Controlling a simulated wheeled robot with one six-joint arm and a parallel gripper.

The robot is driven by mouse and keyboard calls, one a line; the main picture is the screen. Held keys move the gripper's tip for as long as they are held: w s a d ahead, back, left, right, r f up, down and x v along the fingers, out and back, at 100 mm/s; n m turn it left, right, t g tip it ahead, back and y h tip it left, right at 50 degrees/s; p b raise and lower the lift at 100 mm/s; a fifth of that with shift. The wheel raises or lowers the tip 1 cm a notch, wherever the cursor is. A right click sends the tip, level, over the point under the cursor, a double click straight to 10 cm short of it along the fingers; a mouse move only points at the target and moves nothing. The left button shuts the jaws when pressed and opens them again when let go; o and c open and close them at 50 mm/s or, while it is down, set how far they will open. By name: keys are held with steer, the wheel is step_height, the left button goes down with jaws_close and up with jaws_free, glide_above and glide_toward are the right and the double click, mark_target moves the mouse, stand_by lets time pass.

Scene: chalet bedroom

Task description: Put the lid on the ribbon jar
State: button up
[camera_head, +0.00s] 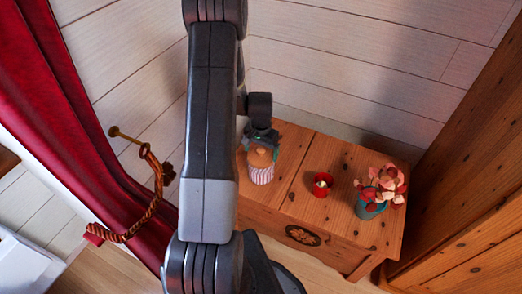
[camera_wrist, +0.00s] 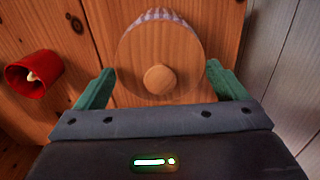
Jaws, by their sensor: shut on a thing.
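The lid is a round wooden disc with a knob (camera_wrist: 160,80); in the head view the lid (camera_head: 261,157) sits at the top of the ribbon jar. The ribbon jar (camera_head: 261,175) has pink and white stripes and stands upright on the wooden chest. In the wrist view a strip of the jar (camera_wrist: 157,14) shows behind the lid's upper edge. My gripper (camera_wrist: 160,75) has its green fingers on opposite sides of the lid, shut on it. In the head view my gripper (camera_head: 262,137) is just above and behind the lid. Whether the lid rests on the rim is hidden.
A red candle cup (camera_head: 322,183) stands right of the jar on the chest (camera_head: 290,210); the cup also shows in the wrist view (camera_wrist: 33,77). A blue-grey pot with flowers (camera_head: 371,205) is farther right. A plank wall (camera_head: 350,70) rises behind. A red curtain (camera_head: 75,110) hangs left.

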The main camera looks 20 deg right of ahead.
steer(key=o, duration=0.7)
steer(key=shift+r, duration=0.15)
steer(key=shift+r+p, duration=2.05)
steer(key=shift+r, duration=1.35)
steer(key=shift+c, duration=0.3)
jaws_close()
steer(key=shift+f, duration=0.2)
